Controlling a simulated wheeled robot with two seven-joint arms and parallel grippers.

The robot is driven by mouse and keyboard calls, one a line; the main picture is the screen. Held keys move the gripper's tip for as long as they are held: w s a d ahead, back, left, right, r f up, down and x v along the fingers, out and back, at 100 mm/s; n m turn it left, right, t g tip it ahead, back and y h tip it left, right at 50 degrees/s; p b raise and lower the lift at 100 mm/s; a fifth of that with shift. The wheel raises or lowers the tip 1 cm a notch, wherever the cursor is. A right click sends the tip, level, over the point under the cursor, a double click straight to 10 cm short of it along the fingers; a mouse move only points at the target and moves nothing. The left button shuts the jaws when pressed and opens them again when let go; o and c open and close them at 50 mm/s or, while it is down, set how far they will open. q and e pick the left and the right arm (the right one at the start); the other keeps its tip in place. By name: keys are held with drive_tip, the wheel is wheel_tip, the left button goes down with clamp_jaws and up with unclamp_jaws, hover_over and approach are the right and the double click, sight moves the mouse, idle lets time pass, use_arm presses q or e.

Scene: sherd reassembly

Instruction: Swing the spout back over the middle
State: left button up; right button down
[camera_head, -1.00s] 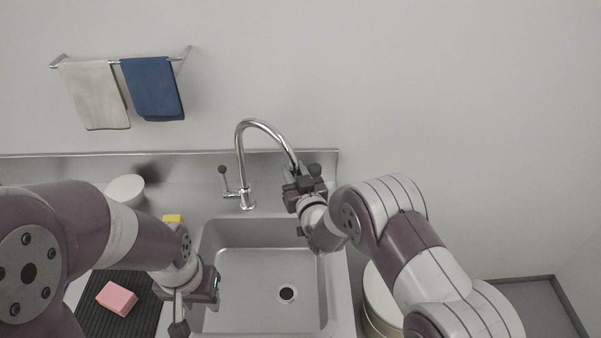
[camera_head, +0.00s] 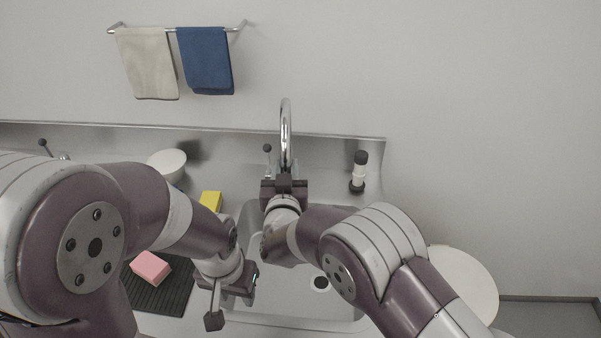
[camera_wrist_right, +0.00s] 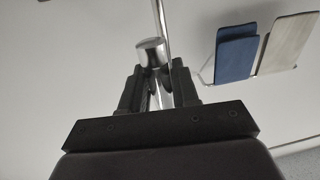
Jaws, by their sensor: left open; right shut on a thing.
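The chrome spout (camera_head: 286,130) rises from the back of the sink (camera_head: 346,222) in a tall arch. In the head view it looks nearly edge-on and points toward me, over the basin. My right gripper (camera_head: 284,184) is shut on its hanging end and hides the end in the head view. In the right wrist view, the spout's metal end (camera_wrist_right: 151,53) sits between the two dark jaws of the right gripper (camera_wrist_right: 158,88). My left gripper (camera_head: 226,298) is open and empty, low over the left side of the sink.
A tap lever (camera_head: 268,149) stands just left of the spout. A dark-capped bottle (camera_head: 359,172) stands behind the sink at right. A yellow block (camera_head: 211,200), a white bowl (camera_head: 166,163) and a pink sponge (camera_head: 151,267) on a black mat (camera_head: 165,292) are at left. Towels (camera_head: 205,60) hang above.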

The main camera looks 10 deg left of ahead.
use_arm(q)
drive_tip(key=shift+f, duration=0.3)
use_arm(e)
drive_tip(key=shift+s+a, duration=0.1)
drive_tip(key=shift+a, duration=1.05)
drive_tip(key=c, duration=1)
unclamp_jaws()
use_arm(q)
drive_tip(key=shift+f, duration=0.1)
